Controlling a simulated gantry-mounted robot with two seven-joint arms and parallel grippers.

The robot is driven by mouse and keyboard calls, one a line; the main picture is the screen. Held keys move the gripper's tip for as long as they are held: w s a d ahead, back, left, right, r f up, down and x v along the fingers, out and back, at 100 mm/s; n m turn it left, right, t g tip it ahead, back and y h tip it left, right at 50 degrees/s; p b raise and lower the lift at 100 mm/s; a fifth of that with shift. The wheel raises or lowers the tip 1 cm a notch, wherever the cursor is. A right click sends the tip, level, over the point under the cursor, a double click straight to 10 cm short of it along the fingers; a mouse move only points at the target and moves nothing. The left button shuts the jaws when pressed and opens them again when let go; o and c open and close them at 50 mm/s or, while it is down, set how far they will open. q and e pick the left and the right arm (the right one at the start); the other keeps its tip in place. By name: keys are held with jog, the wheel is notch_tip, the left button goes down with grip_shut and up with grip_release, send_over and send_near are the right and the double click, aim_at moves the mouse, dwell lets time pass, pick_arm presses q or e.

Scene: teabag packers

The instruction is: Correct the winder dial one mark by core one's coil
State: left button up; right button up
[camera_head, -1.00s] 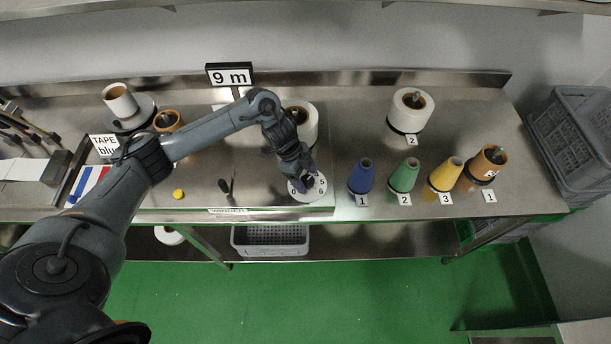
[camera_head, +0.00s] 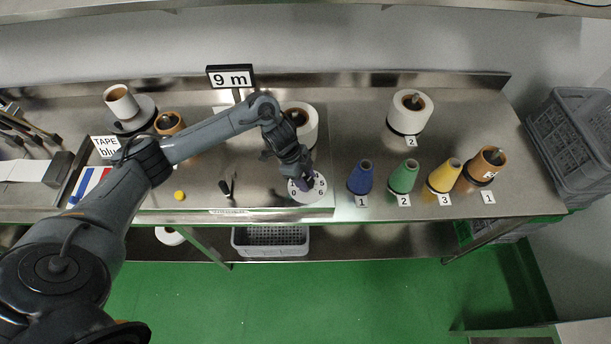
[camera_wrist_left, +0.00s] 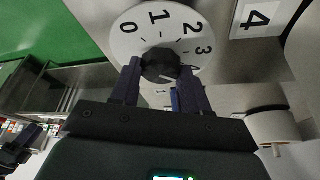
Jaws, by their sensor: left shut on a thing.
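The winder dial (camera_head: 317,198) is a white numbered disc near the bench's front edge. In the left wrist view the dial (camera_wrist_left: 128,45) shows 0, 1, 2 and 3 around a black knob (camera_wrist_left: 160,64). My left gripper (camera_head: 304,186) is shut on that knob, one finger on each side; the fingers (camera_wrist_left: 158,80) show in the wrist view. A light line shows on the knob's near right side, but its exact reading is unclear. A brown coil (camera_head: 486,163) stands at the right behind a label 1. My right gripper is out of view.
Blue (camera_head: 361,177), green (camera_head: 404,176) and yellow (camera_head: 445,175) cones stand right of the dial. White rolls stand behind the arm (camera_head: 309,118) and farther right (camera_head: 411,105). A sign (camera_head: 231,78) reads 9 m. A yellow button (camera_head: 179,195) lies left.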

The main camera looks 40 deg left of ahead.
pick_arm(q)
jog(key=n+p, duration=0.2)
jog(key=p, duration=0.1)
jog(key=n+t+y+p, duration=0.1)
jog(key=n+p, duration=0.1)
jog(key=p, duration=0.1)
jog(key=n+t+p, duration=0.1)
jog(key=n+p, duration=0.1)
jog(key=p, duration=0.1)
jog(key=shift+s+d+r+p, duration=0.2)
jog(key=shift+r+p, duration=0.1)
jog(key=shift+p, duration=0.1)
jog(key=shift+w+f+n+y+p, duration=0.15)
jog(key=shift+n+y+p, duration=0.25)
jog(key=shift+n+p, duration=0.35)
jog(key=o, duration=1.1)
jog(key=shift+c, duration=0.2)
jog(key=shift+f, duration=0.1)
jog(key=shift+s+a+r, duration=0.2)
jog(key=shift+r, duration=0.3)
jog(key=v, duration=0.9)
jog(key=shift+s+r, duration=0.25)
jog(key=shift+r, duration=0.05)
